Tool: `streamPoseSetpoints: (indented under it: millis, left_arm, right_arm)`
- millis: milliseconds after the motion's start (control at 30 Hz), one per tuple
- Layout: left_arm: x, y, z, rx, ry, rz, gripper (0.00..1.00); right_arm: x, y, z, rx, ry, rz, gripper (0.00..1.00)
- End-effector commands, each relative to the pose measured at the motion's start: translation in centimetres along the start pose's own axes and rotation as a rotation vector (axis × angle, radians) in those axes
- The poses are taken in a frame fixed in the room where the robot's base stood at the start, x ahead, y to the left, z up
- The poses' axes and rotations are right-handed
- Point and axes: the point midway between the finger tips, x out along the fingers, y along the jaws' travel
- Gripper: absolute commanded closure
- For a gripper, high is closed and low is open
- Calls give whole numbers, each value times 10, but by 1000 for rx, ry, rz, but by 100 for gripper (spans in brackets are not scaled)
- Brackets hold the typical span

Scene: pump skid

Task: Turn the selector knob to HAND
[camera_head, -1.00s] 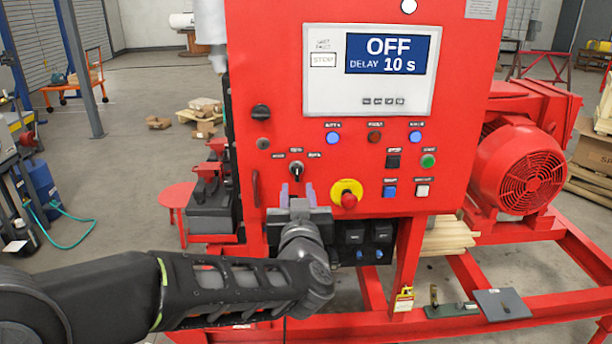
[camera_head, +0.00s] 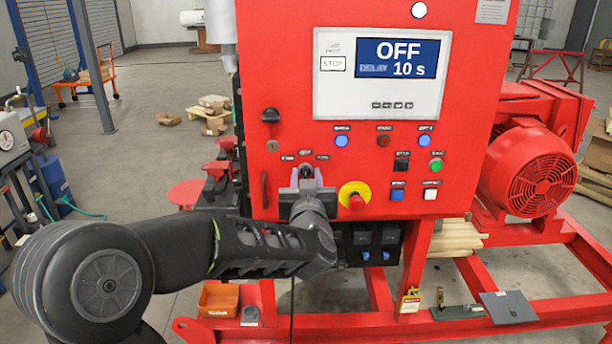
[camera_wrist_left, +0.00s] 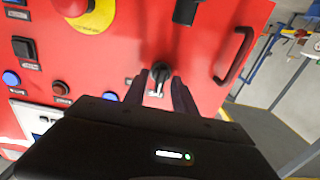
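The selector knob (camera_head: 306,171) is a small black knob on the lower left of the red control panel (camera_head: 275,205), with small labels around it too small to read. My left gripper (camera_head: 306,184) is open in front of the knob. In the left wrist view its two dark fingers (camera_wrist_left: 157,88) point at the panel, one on each side of the lever, with gaps visible; I cannot tell whether they touch it. The display (camera_head: 396,58) reads OFF, DELAY 10 s. My right gripper is not in view.
A red emergency button on a yellow disc (camera_head: 355,196) sits just right of the gripper. A dark handle (camera_head: 265,189) is to its left, and a black knob (camera_head: 270,116) is above left. Several buttons lie to the right. A red motor (camera_head: 530,180) stands beside the cabinet.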

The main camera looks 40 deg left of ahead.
Motion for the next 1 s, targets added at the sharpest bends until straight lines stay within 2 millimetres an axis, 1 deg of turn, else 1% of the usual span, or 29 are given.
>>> streamPoseSetpoints:
  millis: [200,600,1000]
  left_arm:
    - [0,0,0,0,0,0,68]
    - [0,0,0,0,0,0,100]
    - [0,0,1,-6,0,0,100]
  right_arm:
    - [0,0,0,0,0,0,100]
    - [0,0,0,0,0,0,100]
    - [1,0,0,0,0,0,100]
